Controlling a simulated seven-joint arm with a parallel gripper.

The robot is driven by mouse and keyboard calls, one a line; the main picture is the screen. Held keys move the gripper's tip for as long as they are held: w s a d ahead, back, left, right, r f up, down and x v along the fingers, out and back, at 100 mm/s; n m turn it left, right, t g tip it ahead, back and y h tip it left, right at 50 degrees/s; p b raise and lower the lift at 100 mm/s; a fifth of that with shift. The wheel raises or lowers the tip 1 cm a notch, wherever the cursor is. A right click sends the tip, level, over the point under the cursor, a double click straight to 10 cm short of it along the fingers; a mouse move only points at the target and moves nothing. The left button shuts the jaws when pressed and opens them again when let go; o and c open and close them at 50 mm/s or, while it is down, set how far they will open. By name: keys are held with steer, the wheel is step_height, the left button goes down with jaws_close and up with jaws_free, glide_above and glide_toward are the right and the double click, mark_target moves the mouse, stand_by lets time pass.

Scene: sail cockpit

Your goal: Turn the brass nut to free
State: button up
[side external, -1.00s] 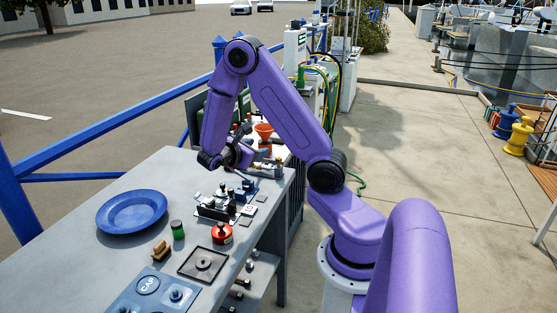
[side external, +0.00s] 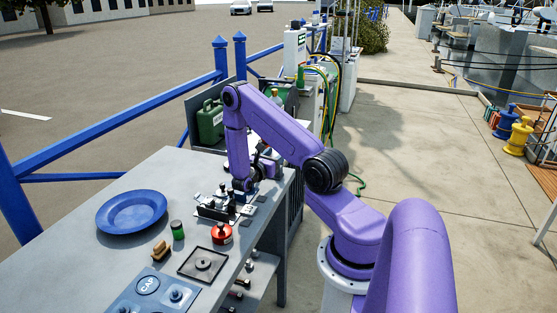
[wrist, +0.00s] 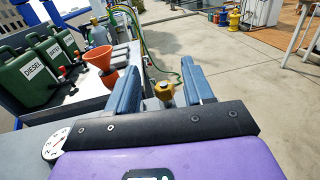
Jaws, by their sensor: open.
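The brass nut (wrist: 165,91) shows in the wrist view as a small gold piece between the two blue-grey fingers of my gripper (wrist: 158,74). The fingers are open, with a visible gap on each side of the nut. I cannot tell how deep the nut sits between them. In the side external view my gripper (side external: 244,185) is low over the far right part of the grey bench (side external: 185,165), just behind a small metal fixture (side external: 217,208). The nut cannot be made out there, hidden by the wrist and fixture.
An orange funnel (wrist: 100,62) and green jerrycans (wrist: 47,68) stand left of my gripper in the wrist view. A white dial (wrist: 56,144) is at lower left.

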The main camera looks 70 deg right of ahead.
step_height(320, 180, down, 3)
steer(key=shift+r, duration=0.2)
steer(key=shift+s+d+f, duration=0.2)
steer(key=shift+d, duration=1.25)
steer(key=shift+c, duration=0.4)
steer(key=c, duration=0.8)
